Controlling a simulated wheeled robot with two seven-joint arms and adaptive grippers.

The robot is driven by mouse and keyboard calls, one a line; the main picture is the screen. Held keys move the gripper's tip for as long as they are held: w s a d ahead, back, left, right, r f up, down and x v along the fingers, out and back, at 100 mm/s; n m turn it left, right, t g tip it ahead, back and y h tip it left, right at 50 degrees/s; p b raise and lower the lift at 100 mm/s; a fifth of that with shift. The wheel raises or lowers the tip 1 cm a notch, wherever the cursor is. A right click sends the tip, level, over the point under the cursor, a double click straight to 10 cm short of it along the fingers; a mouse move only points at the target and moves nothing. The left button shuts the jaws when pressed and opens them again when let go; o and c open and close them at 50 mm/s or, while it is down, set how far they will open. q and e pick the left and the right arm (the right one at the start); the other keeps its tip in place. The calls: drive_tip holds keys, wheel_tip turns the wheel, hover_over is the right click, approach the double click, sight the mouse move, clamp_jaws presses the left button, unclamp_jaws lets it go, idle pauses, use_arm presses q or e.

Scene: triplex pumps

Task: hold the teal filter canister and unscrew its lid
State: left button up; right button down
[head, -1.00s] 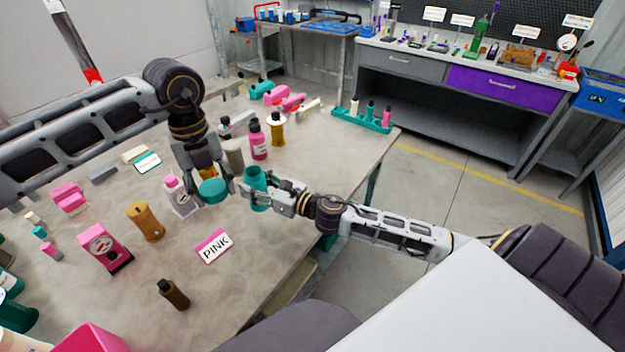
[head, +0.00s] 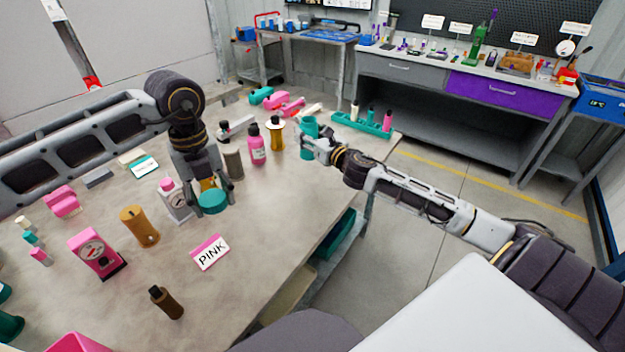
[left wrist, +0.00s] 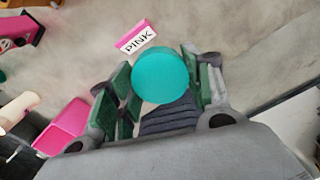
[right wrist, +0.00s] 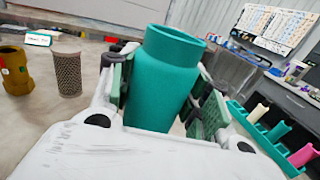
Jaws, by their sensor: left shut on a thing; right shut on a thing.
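The teal canister (head: 309,126) is at the far right edge of the table in the head view. Its mouth is open, with no lid on it. My right gripper (head: 312,146) is shut on its body; in the right wrist view the canister (right wrist: 163,85) stands between the fingers (right wrist: 165,95). The round teal lid (head: 212,203) is apart from it, at my left gripper (head: 207,190), which is shut on it. The left wrist view shows the lid (left wrist: 160,75) between the fingers. I cannot tell whether the lid or canister touches the table.
A pink bottle (head: 257,149), a gold bottle (head: 277,138) and a grey cylinder (head: 233,163) stand between my grippers. A white-and-pink bottle (head: 169,190) is close to my left gripper. A PINK sign (head: 210,252) is in front. A teal rack (head: 362,123) is at the back right.

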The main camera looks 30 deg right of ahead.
drive_tip(key=shift+d+f+m+h, duration=0.45)
drive_tip(key=shift+d+h, duration=0.15)
drive_tip(key=shift+d, duration=0.15)
drive_tip(key=shift+f, duration=0.1)
use_arm(q)
drive_tip(key=shift+f+b, duration=0.7)
use_arm(e)
drive_tip(key=shift+f, duration=2.85)
drive_tip(key=shift+f, duration=0.1)
use_arm(q)
drive_tip(key=shift+f+b, duration=0.55)
drive_tip(key=shift+b, duration=0.05)
use_arm(e)
drive_tip(key=shift+f, duration=1.95)
use_arm(q)
drive_tip(key=shift+f, duration=0.1)
use_arm(e)
drive_tip(key=shift+f, duration=0.15)
drive_tip(key=c, duration=0.7)
unclamp_jaws()
